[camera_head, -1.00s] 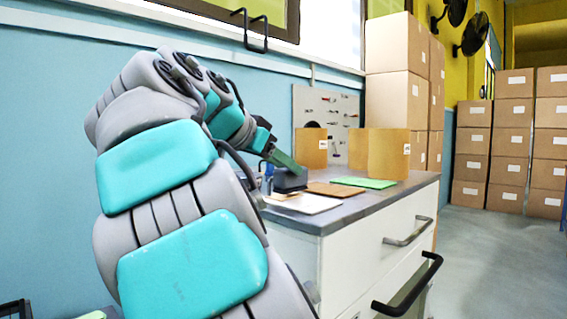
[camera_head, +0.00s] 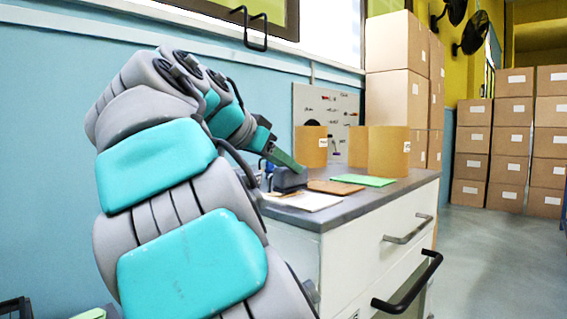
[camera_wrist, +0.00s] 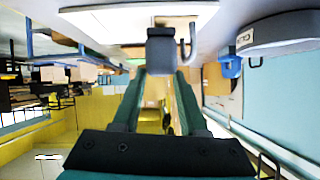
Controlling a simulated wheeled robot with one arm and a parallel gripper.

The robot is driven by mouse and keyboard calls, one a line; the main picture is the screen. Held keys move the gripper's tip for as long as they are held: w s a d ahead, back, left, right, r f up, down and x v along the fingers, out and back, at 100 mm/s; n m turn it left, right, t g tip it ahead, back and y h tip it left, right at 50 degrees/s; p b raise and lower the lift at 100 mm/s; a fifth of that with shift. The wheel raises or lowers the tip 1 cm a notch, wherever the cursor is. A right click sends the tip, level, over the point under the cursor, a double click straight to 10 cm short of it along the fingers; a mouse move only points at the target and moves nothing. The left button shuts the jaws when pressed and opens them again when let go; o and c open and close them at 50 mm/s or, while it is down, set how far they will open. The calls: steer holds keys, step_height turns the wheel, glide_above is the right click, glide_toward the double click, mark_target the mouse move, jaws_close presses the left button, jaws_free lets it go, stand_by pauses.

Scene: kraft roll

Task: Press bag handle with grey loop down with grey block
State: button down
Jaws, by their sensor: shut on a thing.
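My gripper (camera_head: 297,168) reaches down over the worktop, its green fingers ending at a dark grey body (camera_head: 289,180). In the wrist view my gripper (camera_wrist: 160,72) is shut on a small grey block (camera_wrist: 161,48) between its fingertips. A thin grey loop (camera_wrist: 193,43) shows close beside the block's right side; I cannot tell whether they touch. A brown flat piece (camera_head: 335,187) lies on the worktop right of the gripper. I cannot clearly make out a bag handle, and the arm and gripper cover part of that area.
The worktop (camera_head: 330,215) also holds a white sheet (camera_head: 308,201), a green sheet (camera_head: 364,180) and upright brown kraft pieces (camera_head: 388,152). A rounded grey object (camera_wrist: 280,34) is at the wrist view's right. Stacked cartons (camera_head: 396,95) stand behind. Open floor lies right.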

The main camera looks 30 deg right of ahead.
steer(key=shift+f+b, duration=0.6)
steer(key=shift+f, duration=0.05)
stand_by(3.4)
steer(key=shift+r+p, duration=1.95)
steer(key=shift+r, duration=0.7)
steer(key=shift+w+r, duration=0.1)
steer(key=shift+r, duration=0.95)
